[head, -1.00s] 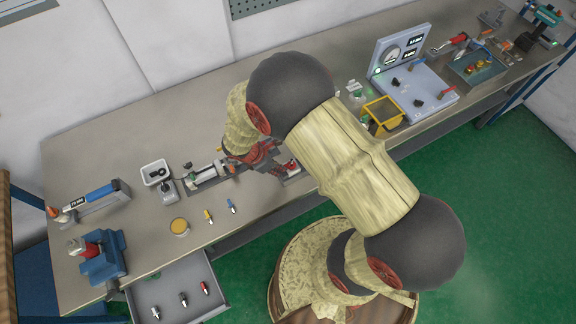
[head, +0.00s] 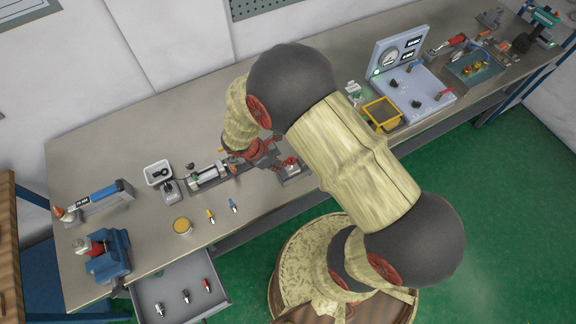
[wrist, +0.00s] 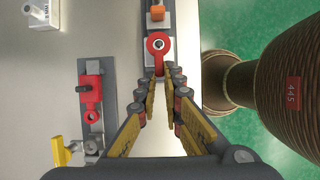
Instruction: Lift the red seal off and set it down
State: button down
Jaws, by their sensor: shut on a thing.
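In the wrist view a red piece with a round eye (wrist: 158,44), which looks like the red seal, lies on a narrow grey mount. Its lower end reaches between the fingertips of my gripper (wrist: 160,72), which is shut on it. The seal still overlaps the mount in this view; I cannot tell whether it is clear of it. In the head view my gripper (head: 266,154) is low over the bench, partly hidden by my arm. A small red part on a grey block (head: 290,164) shows just right of it.
A second red part with an eye (wrist: 88,90) sits on a grey plate at left in the wrist view, near a yellow part (wrist: 60,150). On the bench are a white bin (head: 158,173), a yellow-topped tin (head: 182,226) and a blue vise (head: 108,256). An open drawer (head: 165,275) juts out.

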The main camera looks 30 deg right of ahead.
jog(key=shift+r+p, duration=1.15)
jog(key=shift+r, duration=0.5)
jog(key=shift+f, duration=0.1)
